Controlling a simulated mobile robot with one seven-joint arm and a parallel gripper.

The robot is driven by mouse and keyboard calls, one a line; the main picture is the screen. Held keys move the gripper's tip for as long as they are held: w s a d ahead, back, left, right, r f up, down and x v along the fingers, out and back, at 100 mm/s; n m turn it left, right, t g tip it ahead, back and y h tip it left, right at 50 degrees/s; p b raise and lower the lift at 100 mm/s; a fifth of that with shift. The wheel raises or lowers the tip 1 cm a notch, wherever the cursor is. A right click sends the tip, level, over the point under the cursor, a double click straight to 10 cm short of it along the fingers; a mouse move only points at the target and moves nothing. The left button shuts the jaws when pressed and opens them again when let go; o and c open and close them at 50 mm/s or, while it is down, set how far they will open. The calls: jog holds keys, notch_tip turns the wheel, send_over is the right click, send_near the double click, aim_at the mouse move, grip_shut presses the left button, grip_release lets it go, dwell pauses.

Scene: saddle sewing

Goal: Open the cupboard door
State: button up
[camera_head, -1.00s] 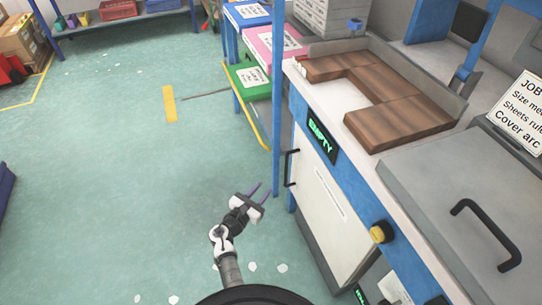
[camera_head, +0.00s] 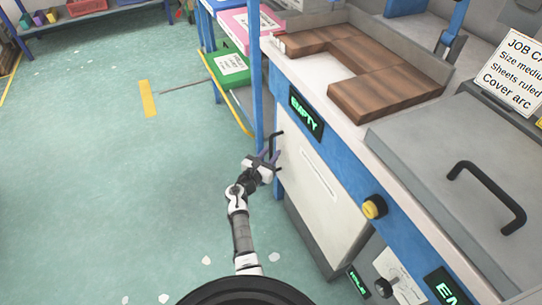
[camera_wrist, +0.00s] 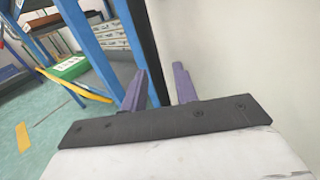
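The cupboard door (camera_head: 305,200) is a pale cream panel under the blue-fronted bench and looks closed. Its black upright handle (camera_head: 277,138) is near the door's left edge. My gripper (camera_head: 270,156) is at the handle's lower part, its purple fingers apart. In the wrist view the two fingers (camera_wrist: 159,84) point away beside the cream door face (camera_wrist: 235,65). A black upright bar, seemingly the handle (camera_wrist: 146,45), runs down into the gap between them. I cannot tell whether either finger touches it.
A blue post (camera_head: 256,85) stands just left of the handle, by a rack with a green bin (camera_head: 229,66). Brown boards (camera_head: 385,95) lie on the bench.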

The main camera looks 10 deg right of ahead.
jog(key=shift+w+d, duration=0.15)
grip_shut()
dwell(0.4)
